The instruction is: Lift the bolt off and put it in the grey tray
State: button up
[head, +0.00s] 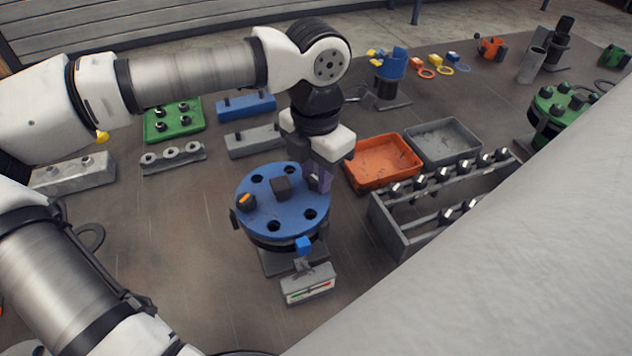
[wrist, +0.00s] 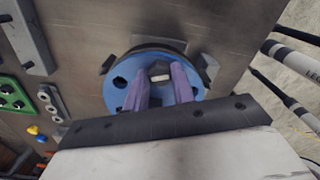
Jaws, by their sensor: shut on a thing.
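The blue round flange (head: 283,222) lies on a dark stand, with several open holes and a dark square block at its middle. It also shows in the wrist view (wrist: 118,96). My gripper (head: 318,181) is at the flange's back right edge, its purple fingers pointing down. It is shut on the bolt, which the fingers mostly hide in the head view. A small dark and pale piece shows between the fingertips (wrist: 160,76) in the wrist view. I cannot tell whether the bolt is clear of its hole. The grey tray (head: 478,148) is at the back right, seemingly empty.
An orange tray (head: 382,182) stands between the flange and the grey tray. A grey rack (head: 388,232) with several bolts is in front of the trays. An orange-marked piece (head: 245,202) sits at the flange's left. A small gauge box (head: 309,283) is in front.

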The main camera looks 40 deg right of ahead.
grip_shut()
jog(key=shift+r, duration=0.2)
notch_tip(320, 180, up, 20)
jog(key=b, duration=0.1)
jog(key=shift+f+b, duration=0.15)
jog(key=shift+b, duration=0.25)
notch_tip(320, 180, up, 5)
jog(key=p, duration=0.5)
send_over(316, 177)
dwell(0.7)
